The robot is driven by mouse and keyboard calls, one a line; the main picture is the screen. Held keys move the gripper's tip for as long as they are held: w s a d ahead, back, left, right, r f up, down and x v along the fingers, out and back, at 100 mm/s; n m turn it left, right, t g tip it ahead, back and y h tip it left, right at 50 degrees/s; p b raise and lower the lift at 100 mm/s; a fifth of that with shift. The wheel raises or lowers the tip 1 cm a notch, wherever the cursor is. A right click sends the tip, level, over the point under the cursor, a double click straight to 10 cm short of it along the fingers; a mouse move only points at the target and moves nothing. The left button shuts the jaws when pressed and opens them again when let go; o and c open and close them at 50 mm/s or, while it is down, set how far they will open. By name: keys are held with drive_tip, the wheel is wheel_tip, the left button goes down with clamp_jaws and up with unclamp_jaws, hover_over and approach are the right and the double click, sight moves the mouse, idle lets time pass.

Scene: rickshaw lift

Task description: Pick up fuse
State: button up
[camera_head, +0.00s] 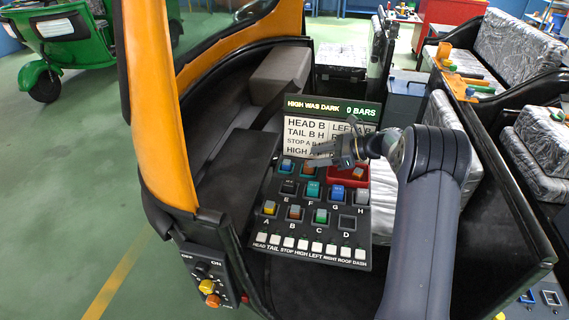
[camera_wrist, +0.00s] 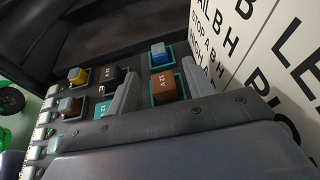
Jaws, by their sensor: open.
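A dark fuse panel (camera_head: 283,239) stands inside the vehicle with coloured fuses in lettered sockets. My gripper (camera_head: 322,155) is over the top row, its fingers apart and empty. In the wrist view a brown fuse marked 12V (camera_wrist: 166,88) sits in a teal-rimmed socket, seen between my two fingers (camera_wrist: 160,72). A blue fuse (camera_wrist: 159,54) is just beyond it. A black fuse (camera_head: 289,187) is at E, a teal one (camera_head: 312,190) at F, a yellow one (camera_head: 269,208) at A. Socket D (camera_head: 346,222) looks empty. My gripper hides part of the top row.
A white label board (camera_head: 305,133) rises right behind the panel, under a display reading "HIGH WAS DARK 0 BARS". A red block (camera_head: 340,176) is at the panel's upper right. White switches line the lower edge. An orange pillar (camera_head: 155,100) is at left; a silver seat (camera_head: 388,205) is at right.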

sight(288, 162)
drive_tip(key=p+x, duration=0.1)
drive_tip(key=x, duration=0.7)
drive_tip(key=shift+s, duration=0.15)
drive_tip(key=shift+d, duration=0.1)
drive_tip(key=c, duration=1.1)
